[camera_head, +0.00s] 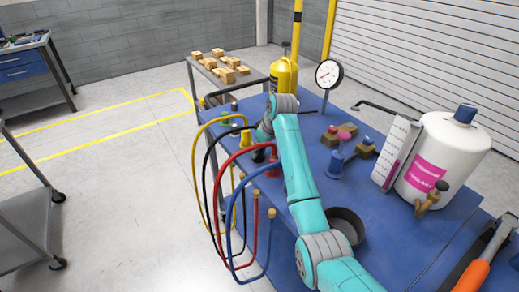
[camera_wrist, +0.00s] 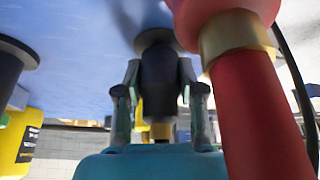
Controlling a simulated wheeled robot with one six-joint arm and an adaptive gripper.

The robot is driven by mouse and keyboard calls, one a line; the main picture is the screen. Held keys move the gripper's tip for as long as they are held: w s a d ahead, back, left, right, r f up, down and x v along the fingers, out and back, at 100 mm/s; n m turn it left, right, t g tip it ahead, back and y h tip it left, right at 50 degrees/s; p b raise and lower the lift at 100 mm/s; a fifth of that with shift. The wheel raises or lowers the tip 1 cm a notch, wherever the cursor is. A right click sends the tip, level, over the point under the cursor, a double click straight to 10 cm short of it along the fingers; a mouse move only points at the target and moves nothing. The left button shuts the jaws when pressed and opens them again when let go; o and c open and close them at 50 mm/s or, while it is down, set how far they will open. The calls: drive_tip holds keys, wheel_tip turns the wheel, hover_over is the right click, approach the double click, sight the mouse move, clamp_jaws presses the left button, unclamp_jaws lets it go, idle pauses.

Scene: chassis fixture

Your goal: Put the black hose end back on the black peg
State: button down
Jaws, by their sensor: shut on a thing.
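My gripper (camera_wrist: 160,92) is shut on a black cylindrical piece with a brass collar, which I take to be the black hose end (camera_wrist: 158,78). It lines up with a dark round flange (camera_wrist: 150,38) at the blue table top, probably the black peg's base. I cannot tell where hose end and peg meet, or whether the hose end is fully seated. In the head view, my wrist hides this spot near the table's left edge. The black hose (camera_head: 206,170) loops down over that edge. Part of a black hose also arcs at the right in the wrist view (camera_wrist: 296,75).
A red fitting with a brass collar (camera_wrist: 236,35) stands close beside my gripper. Yellow (camera_head: 195,165), red (camera_head: 218,190) and blue (camera_head: 230,225) hoses hang beside the black one. A grey bowl (camera_head: 346,225) and white tank (camera_head: 445,155) stand on the blue table (camera_head: 415,240).

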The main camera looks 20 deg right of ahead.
drive_tip(key=shift+f, duration=0.45)
drive_tip(key=c, duration=0.6)
unclamp_jaws()
drive_tip(key=shift+r, duration=3.05)
